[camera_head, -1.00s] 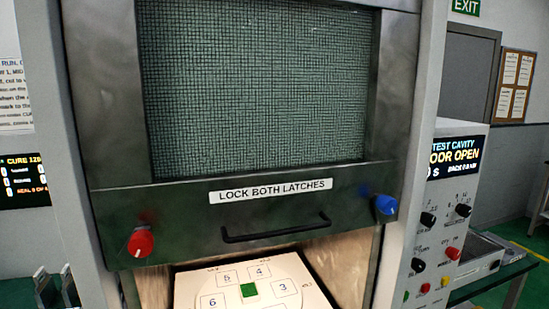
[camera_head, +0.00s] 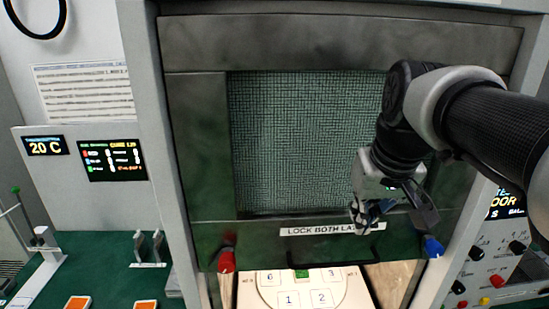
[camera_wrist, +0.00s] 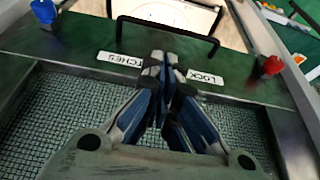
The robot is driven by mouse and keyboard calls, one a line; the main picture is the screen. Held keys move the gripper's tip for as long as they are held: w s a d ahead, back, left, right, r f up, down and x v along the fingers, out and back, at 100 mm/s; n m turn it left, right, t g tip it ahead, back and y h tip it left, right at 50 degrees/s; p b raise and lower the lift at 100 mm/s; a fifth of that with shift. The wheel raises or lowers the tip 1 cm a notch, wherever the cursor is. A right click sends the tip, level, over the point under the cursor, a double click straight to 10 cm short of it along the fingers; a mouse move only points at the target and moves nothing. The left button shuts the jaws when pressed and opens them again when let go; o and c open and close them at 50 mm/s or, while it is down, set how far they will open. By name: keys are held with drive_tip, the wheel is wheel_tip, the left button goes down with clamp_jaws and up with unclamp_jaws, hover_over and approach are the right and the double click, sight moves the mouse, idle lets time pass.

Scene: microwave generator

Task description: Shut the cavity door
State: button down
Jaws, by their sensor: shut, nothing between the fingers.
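The cavity door (camera_head: 200,130) is a dark metal frame with a mesh window. In the head view it is raised, with the lit cavity showing below its lower edge. A black bar handle (camera_head: 330,265) runs along its lower rail, below the "LOCK BOTH LATCHES" label. A red latch knob (camera_head: 226,261) is at the lower left and a blue one (camera_head: 432,247) at the lower right. My gripper (camera_head: 362,222) is shut and empty in front of the label. In the wrist view the gripper (camera_wrist: 166,62) points toward the handle (camera_wrist: 165,28), its tips overlapping the label.
Inside the cavity is a white tray (camera_head: 338,287) with numbered places and a green square. A control panel (camera_head: 490,265) with knobs stands at right. A green table (camera_head: 110,265) with orange-topped items is at left.

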sight(344, 262)
drive_tip(key=x, duration=0.4)
drive_tip(key=b+x, duration=0.1)
drive_tip(key=x, duration=0.8)
drive_tip(key=shift+s+f, duration=0.25)
drive_tip(key=shift+s, duration=0.05)
